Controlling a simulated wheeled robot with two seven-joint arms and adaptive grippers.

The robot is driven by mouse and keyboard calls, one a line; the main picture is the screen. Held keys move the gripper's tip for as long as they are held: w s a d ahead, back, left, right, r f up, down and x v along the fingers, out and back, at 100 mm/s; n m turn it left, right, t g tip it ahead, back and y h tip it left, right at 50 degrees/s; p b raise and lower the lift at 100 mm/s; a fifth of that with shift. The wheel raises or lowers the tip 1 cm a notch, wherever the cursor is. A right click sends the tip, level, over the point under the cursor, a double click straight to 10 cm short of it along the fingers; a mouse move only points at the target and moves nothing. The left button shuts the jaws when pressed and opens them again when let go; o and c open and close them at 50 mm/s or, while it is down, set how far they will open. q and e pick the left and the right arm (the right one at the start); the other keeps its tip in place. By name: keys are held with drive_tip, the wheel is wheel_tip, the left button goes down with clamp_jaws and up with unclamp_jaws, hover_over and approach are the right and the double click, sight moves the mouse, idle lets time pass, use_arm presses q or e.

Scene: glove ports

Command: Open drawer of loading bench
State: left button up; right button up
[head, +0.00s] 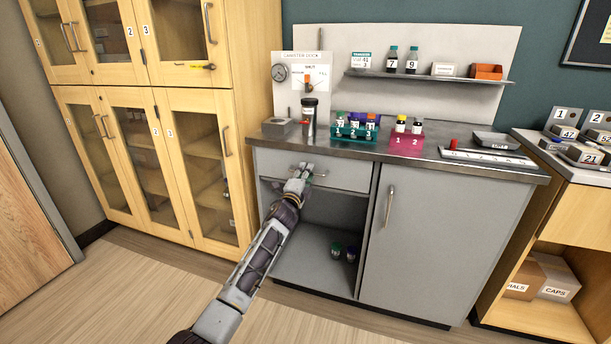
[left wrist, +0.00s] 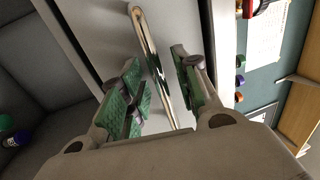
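The loading bench (head: 430,245) is grey with a dark worktop. My left gripper (head: 300,176) is at the drawer front, by the bar handle (head: 317,174). In the left wrist view the metal drawer handle (left wrist: 150,55) runs between the two green-padded fingers of my left gripper (left wrist: 160,88). The fingers are apart, with gaps showing beside the handle. My right gripper is not in view.
A teal rack (head: 355,133) and a pink rack (head: 405,141) with bottles stand on the worktop. A cabinet door with an upright handle (head: 389,205) is right of the drawer. Bottles (head: 343,252) stand in the open compartment below. Wooden cabinets (head: 170,120) flank the left; the floor in front is clear.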

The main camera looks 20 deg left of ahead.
use_arm(q)
drive_tip(key=shift+c, duration=0.5)
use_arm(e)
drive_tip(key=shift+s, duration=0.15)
use_arm(q)
clamp_jaws()
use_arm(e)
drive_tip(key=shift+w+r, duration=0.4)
use_arm(q)
drive_tip(key=shift+s, duration=0.15)
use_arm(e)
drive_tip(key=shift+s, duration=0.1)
